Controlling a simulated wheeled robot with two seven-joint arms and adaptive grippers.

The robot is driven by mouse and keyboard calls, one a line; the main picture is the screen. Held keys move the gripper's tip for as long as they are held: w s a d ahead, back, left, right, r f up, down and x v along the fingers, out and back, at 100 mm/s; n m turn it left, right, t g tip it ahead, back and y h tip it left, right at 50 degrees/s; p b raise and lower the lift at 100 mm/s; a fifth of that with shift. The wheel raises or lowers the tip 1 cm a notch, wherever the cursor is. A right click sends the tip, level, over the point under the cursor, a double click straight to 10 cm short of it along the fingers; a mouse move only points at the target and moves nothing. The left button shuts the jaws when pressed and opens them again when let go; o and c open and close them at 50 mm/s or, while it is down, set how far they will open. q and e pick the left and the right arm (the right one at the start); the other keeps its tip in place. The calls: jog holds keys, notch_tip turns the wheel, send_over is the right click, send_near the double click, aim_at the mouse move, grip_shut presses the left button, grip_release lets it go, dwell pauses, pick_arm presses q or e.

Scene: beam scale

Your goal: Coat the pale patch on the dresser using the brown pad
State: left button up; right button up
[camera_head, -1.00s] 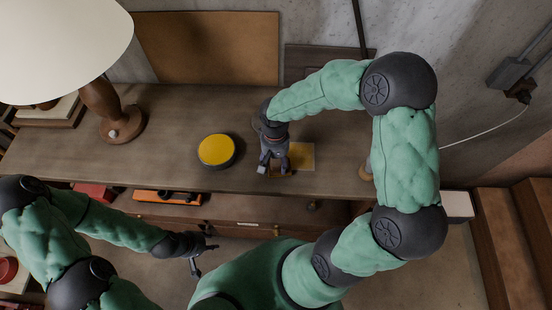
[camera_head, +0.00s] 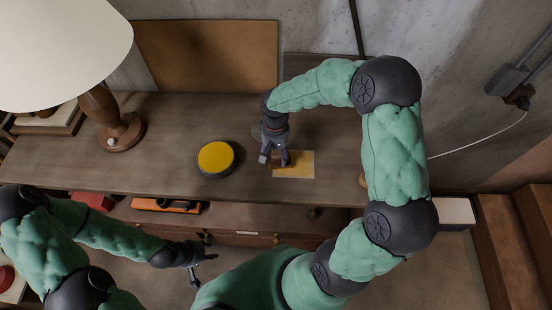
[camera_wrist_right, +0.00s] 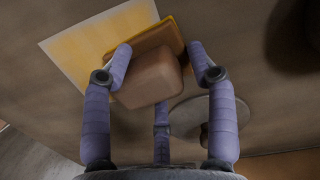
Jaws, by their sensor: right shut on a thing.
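The pale patch (camera_head: 304,160) lies on the dresser top (camera_head: 180,183), right of the round tin with yellow contents (camera_head: 216,156). In the right wrist view the patch (camera_wrist_right: 75,48) shows streaky yellow over much of it, with paler edges. My right gripper (camera_head: 275,158) is at the patch's left side, shut on the brown pad (camera_wrist_right: 148,80). The pad has a yellow rim and overlaps the patch's edge; whether it touches the surface is unclear. In the head view the gripper mostly hides the pad. My left gripper (camera_head: 203,268) is open and empty in front of the dresser.
A lamp (camera_head: 100,103) stands at the dresser's left, near books (camera_head: 48,122). A brown board (camera_head: 207,48) leans against the wall behind. An orange-and-black object (camera_head: 166,205) lies on a lower shelf. The dresser top between lamp and tin is clear.

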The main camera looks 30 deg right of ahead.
jog(key=shift+w+d, duration=0.45)
jog(key=shift+w, duration=0.25)
jog(key=shift+w+d, duration=0.4)
jog(key=shift+w, duration=0.35)
jog(key=shift+w+d, duration=0.45)
jog(key=shift+w, duration=0.25)
jog(key=shift+r+p, duration=1.7)
jog(key=shift+r, duration=1.3)
notch_tip(320, 180, up, 3)
jog(key=shift+p, duration=0.95)
